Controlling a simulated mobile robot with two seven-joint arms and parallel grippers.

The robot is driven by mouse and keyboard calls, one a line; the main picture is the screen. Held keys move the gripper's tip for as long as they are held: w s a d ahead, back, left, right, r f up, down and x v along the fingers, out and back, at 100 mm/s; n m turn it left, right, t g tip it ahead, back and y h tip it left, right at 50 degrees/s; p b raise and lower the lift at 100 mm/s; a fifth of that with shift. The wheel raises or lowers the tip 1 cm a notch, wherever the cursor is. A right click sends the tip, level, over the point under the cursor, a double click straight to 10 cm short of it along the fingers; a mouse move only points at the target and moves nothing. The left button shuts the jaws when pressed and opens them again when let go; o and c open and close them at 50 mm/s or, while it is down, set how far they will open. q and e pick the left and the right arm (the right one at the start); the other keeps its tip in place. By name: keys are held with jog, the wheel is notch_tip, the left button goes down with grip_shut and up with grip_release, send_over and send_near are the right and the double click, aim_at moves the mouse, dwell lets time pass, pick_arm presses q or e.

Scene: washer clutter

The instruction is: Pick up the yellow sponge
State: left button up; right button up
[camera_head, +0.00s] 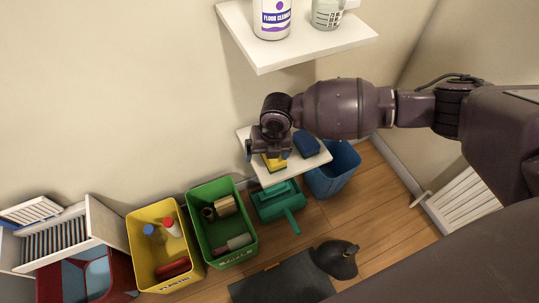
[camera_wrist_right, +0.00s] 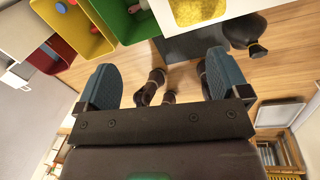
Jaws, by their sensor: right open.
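The yellow sponge (camera_head: 274,164) lies on the lower white shelf (camera_head: 318,161), partly hidden by my right gripper (camera_head: 268,150). In the wrist view the yellow sponge (camera_wrist_right: 200,10) shows at the top edge, cut off by the frame, beyond the fingertips. My right gripper (camera_wrist_right: 162,62) is open, its two blue-grey fingers wide apart with no object between them. In the head view it is at the sponge's end of the shelf, over the sponge; contact cannot be told. My left gripper is not seen.
Yellow (camera_head: 140,226), green (camera_head: 206,192) and blue (camera_head: 340,178) bins and a green dustpan (camera_head: 280,203) stand below.

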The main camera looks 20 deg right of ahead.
jog(key=w+d+n+h+b, duration=0.1)
jog(key=w+d+n, duration=0.1)
jog(key=w+d, duration=0.1)
jog(key=shift+w+d+g, duration=0.25)
jog(key=shift+w+g, duration=0.15)
jog(key=shift+w, duration=0.05)
jog(key=shift+w+d+r+n+h+b, duration=0.1)
jog(key=shift+w+d+n+h+b, duration=0.2)
jog(key=shift+b, duration=0.05)
notch_tip(320, 180, down, 5)
jog(key=shift+r+b, duration=0.15)
jog(key=shift+b, duration=0.65)
jog(key=shift+f, duration=0.3)
jog(key=f, duration=0.1)
jog(key=f+b, duration=0.1)
jog(key=f, duration=0.1)
jog(key=f+b, duration=0.1)
jog(key=shift+s+a+f, duration=0.15)
jog(key=shift+s, duration=0.1)
jog(key=shift+w+f+b, duration=0.1)
jog(key=shift+f+b, duration=0.2)
jog(key=shift+f, duration=0.15)
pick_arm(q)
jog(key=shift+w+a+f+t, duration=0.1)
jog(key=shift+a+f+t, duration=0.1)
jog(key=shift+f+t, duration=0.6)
pick_arm(e)
jog(key=shift+r, duration=0.1)
jog(key=c, duration=1)
